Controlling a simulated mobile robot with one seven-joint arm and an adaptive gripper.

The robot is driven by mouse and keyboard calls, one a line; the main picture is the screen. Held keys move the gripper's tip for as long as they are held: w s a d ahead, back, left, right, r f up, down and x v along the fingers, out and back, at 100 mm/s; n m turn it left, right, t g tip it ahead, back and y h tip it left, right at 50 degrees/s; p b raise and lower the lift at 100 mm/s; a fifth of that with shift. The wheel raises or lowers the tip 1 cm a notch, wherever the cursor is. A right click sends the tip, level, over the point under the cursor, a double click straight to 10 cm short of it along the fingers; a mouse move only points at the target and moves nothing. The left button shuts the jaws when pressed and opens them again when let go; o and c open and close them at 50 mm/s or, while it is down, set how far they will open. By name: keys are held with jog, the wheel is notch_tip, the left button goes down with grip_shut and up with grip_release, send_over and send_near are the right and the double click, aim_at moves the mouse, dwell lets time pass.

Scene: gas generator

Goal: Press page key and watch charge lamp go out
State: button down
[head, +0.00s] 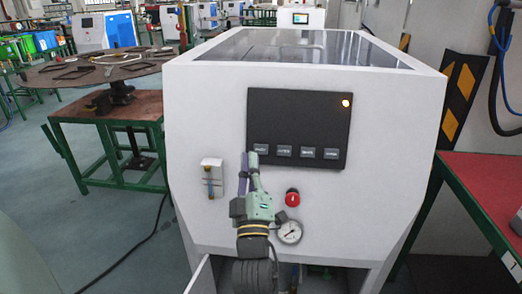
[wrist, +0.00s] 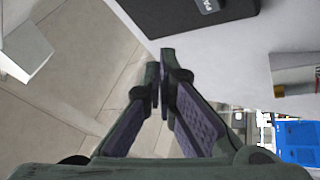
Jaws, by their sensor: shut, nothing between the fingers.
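A white cabinet (head: 215,120) carries a dark control panel (head: 300,115) with a row of several grey keys; their labels are too small to read in the head view. The leftmost key (head: 261,148) is just above my gripper's tips. My gripper (head: 249,156) is shut and empty, in front of the panel's lower left edge. In the wrist view, my fingertips (wrist: 163,55) are together, below the dark panel (wrist: 170,15). One key (wrist: 207,4) is partly in view there, its label seeming to begin "PA". Contact is not visible.
Below the panel are a red knob (head: 292,198), a pressure gauge (head: 289,232) and, to the left, a small valve fitting (head: 211,178). A green-framed table (head: 110,108) stands left, a red-topped bench (head: 490,190) right. Floor at left is open, with a cable on it.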

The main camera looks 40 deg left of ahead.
jog(key=w+a+f, duration=0.2)
jog(key=w+a, duration=0.1)
jog(key=w, duration=0.2)
jog(key=shift+w+a, duration=0.15)
jog(key=shift+w, duration=0.05)
jog(key=shift+b, duration=0.3)
dwell(1.1)
jog(key=shift+w+a, duration=0.2)
jog(key=shift+w, duration=0.1)
jog(key=shift+w+a+f, duration=0.2)
jog(key=shift+w, duration=0.2)
dwell(0.8)
jog(key=shift+s, duration=0.1)
jog(key=shift+s+d+r, duration=0.25)
jog(key=shift+s+d, duration=0.15)
jog(key=shift+s, duration=0.2)
jog(key=shift+s, duration=0.1)
jog(key=s+d, duration=0.1)
jog(key=s+r, duration=0.1)
jog(key=s+d, duration=0.1)
jog(key=s, duration=0.1)
jog(key=shift+d+r+p, duration=0.2)
jog(key=shift+d+p, duration=0.1)
jog(key=shift+p, duration=0.1)
